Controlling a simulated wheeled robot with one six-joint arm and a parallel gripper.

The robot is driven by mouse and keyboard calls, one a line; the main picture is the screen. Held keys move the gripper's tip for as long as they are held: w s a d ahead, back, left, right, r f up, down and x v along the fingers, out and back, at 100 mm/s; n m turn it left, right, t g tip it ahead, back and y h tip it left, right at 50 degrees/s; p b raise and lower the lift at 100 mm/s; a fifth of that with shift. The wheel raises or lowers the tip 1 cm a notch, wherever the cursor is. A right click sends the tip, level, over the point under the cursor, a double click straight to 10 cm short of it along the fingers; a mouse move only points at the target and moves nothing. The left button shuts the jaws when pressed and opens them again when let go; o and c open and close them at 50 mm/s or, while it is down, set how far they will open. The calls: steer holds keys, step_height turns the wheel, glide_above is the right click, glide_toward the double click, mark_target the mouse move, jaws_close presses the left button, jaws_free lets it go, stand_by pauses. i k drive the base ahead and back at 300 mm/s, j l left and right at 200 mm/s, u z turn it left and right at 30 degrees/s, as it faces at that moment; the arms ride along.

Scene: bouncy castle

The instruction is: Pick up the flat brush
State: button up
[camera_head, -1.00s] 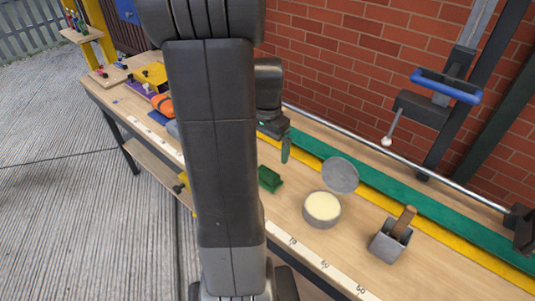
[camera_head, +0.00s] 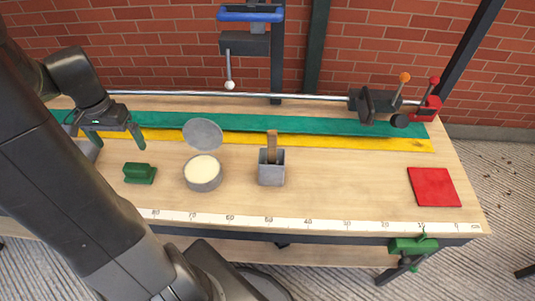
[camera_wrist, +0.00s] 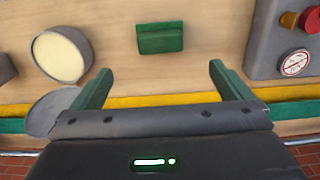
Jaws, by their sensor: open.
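A flat wooden handle (camera_head: 271,146) stands upright in a grey square cup (camera_head: 271,175) on the workbench; I take it for the flat brush. Its lower part is hidden inside the cup. My gripper (camera_head: 115,138) is at the left of the bench in the head view, well left of the cup and above the bench's back part. Its two green fingers are apart with nothing between them; they also show in the wrist view (camera_wrist: 160,72). The wooden handle does not show clearly in the wrist view.
A green block (camera_head: 140,173) lies near my gripper. A round tin (camera_head: 203,173) with pale contents and its leaning lid (camera_head: 203,134) stand between gripper and cup. A red square (camera_head: 434,187) lies at right. A grey lever stand (camera_head: 243,43) rises behind.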

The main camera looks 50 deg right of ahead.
mark_target(272, 135)
steer(key=i+j+z, duration=0.1)
steer(key=z, duration=0.35)
steer(key=j+z, duration=0.1)
steer(key=z, duration=0.4)
steer(key=i+j+z, duration=0.1)
steer(key=z, duration=0.35)
steer(key=j+z, duration=0.1)
steer(key=z, duration=1.1)
steer(key=l+z, duration=0.15)
steer(key=z, duration=0.2)
steer(key=i+l+z, duration=0.1)
steer(key=z, duration=0.25)
steer(key=i+l+z, duration=0.1)
steer(key=z, duration=0.25)
